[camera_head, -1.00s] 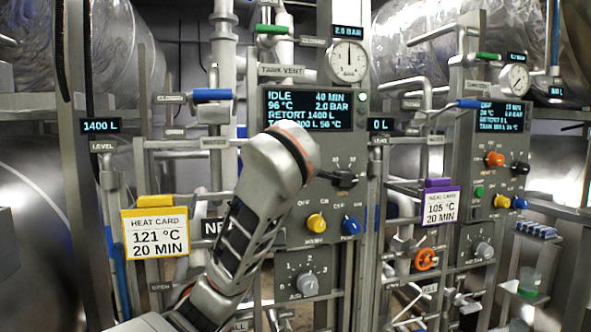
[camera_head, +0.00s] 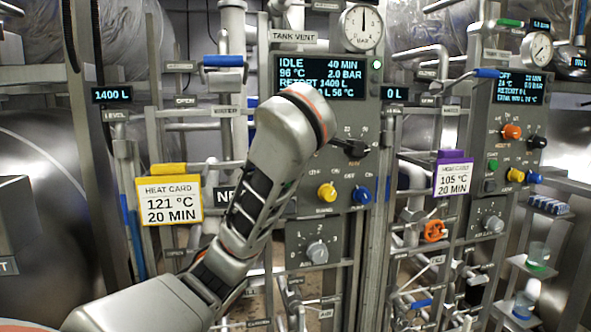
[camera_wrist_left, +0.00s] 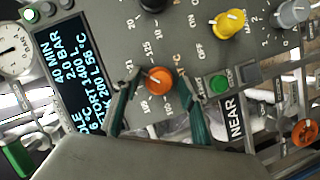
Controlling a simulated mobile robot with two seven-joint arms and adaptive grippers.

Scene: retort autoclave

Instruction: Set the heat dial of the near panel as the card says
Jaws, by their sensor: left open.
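The near panel (camera_head: 290,170) has a lit display (camera_head: 305,75) reading IDLE, 40 MIN, 96 °C, 2.0 BAR, RETORT 1400 L. Its orange heat dial (camera_wrist_left: 158,80) shows in the left wrist view, with temperature numbers around it that are partly hard to read; my arm hides it in the head view. The open fingers of my left gripper (camera_wrist_left: 156,84) stand on either side of the dial; I cannot tell whether they touch it. A yellow-clipped heat card (camera_head: 169,202) reads 121 °C, 20 MIN. My right gripper is not in view.
A yellow knob (camera_wrist_left: 228,23) and a green button (camera_wrist_left: 219,84) sit close to the dial. A NEAR sign (camera_wrist_left: 233,118) is beside them. The far panel (camera_head: 512,130) has a purple-clipped card (camera_head: 453,178) reading 105 °C, 20 MIN. Pipes and posts crowd the left side.

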